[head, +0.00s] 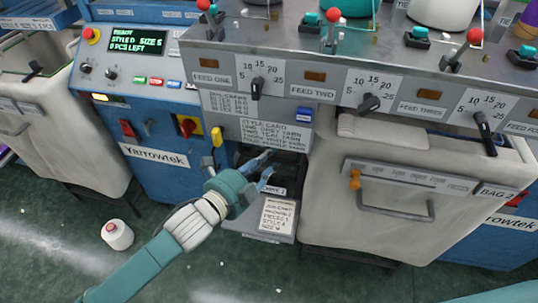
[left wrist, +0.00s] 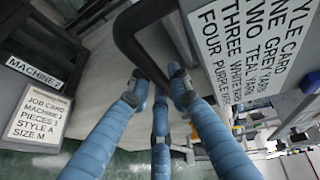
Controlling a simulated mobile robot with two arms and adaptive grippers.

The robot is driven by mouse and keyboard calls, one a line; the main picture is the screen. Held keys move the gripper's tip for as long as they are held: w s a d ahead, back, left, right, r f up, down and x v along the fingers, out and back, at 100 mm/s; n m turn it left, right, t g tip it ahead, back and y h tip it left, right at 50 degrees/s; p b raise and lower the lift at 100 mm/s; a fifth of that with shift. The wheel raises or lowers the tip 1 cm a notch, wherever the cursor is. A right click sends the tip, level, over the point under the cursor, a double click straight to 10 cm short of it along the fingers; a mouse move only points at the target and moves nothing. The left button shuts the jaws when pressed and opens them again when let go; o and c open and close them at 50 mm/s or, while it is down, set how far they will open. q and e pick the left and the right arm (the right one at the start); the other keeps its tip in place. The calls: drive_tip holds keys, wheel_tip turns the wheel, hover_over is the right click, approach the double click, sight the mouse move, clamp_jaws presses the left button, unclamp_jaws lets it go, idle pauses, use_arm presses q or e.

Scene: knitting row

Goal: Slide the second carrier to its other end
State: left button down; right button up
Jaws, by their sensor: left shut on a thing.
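My left gripper (head: 266,164) reaches into the dark recess beside the control panel, above the job card. In the left wrist view its blue fingers (left wrist: 166,84) are closed together at the end of a dark curved bar (left wrist: 135,45). The fingers hide what lies between them, and the bar's other parts are not clear in the head view. I cannot make out any part as the second carrier. Red-knobbed levers with teal blocks stand on the machine top; one is above feed two (head: 331,16). My right gripper is not in view.
The blue control cabinet (head: 160,178) stands left of the recess. A beige bag (head: 330,225) with a metal handle hangs to the right. A job card (head: 276,214) lies below my gripper.

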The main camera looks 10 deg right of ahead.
use_arm(q)
drive_tip(key=shift+s+f, duration=0.15)
drive_tip(key=shift+f, duration=0.55)
drive_tip(key=c, duration=1.8)
unclamp_jaws()
drive_tip(key=shift+c, duration=0.2)
drive_tip(key=shift+a+r, duration=0.1)
drive_tip(key=shift+r, duration=0.25)
drive_tip(key=v, duration=1.1)
drive_tip(key=shift+s+a+r, duration=0.25)
drive_tip(key=shift+s, duration=0.05)
